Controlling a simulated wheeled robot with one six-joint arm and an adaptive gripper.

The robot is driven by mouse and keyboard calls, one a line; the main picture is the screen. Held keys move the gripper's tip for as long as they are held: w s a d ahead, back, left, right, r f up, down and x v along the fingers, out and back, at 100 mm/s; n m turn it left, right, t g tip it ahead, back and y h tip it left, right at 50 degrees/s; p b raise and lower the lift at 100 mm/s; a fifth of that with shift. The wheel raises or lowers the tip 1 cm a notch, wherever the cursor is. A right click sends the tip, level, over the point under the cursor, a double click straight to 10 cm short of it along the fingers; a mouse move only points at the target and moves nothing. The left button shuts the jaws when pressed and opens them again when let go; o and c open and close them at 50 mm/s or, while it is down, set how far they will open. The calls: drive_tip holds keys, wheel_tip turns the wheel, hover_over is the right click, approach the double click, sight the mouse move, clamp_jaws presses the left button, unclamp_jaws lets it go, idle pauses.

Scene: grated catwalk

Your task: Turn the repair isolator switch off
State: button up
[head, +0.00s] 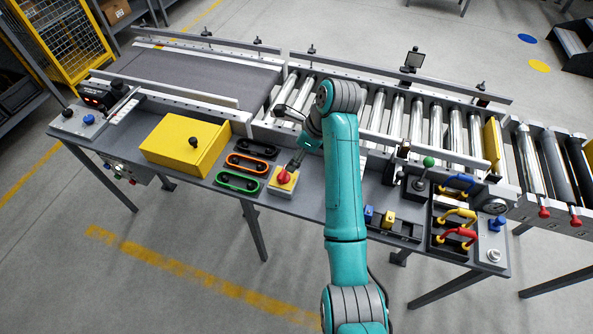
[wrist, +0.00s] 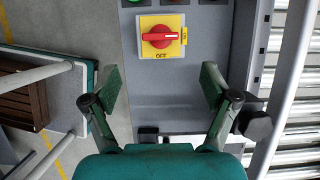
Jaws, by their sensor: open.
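The repair isolator switch is a red rotary handle (wrist: 158,37) on a yellow plate (wrist: 147,50). In the wrist view the handle lies level across the plate, its right end toward small lettering at the right edge that seems to read ON. OFF is printed below the handle. In the head view the red handle (head: 284,176) is on a grey box on the bench front. My gripper (wrist: 160,78) is open and empty, its fingers wide apart, with the switch ahead between their lines, not touched.
Orange (head: 247,163) and green (head: 238,182) rimmed black pieces lie left of the switch, beside a yellow box (head: 186,146). Rollers (head: 415,115) run behind. Right of my arm are blue and yellow blocks (head: 388,219), a green-knobbed lever (head: 427,162) and coloured handles (head: 458,218).

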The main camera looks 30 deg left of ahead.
sight(284, 171)
drive_tip(key=x, duration=1)
drive_tip(key=shift+f, duration=0.25)
drive_tip(key=shift+c, duration=0.2)
drive_tip(key=c, duration=1.1)
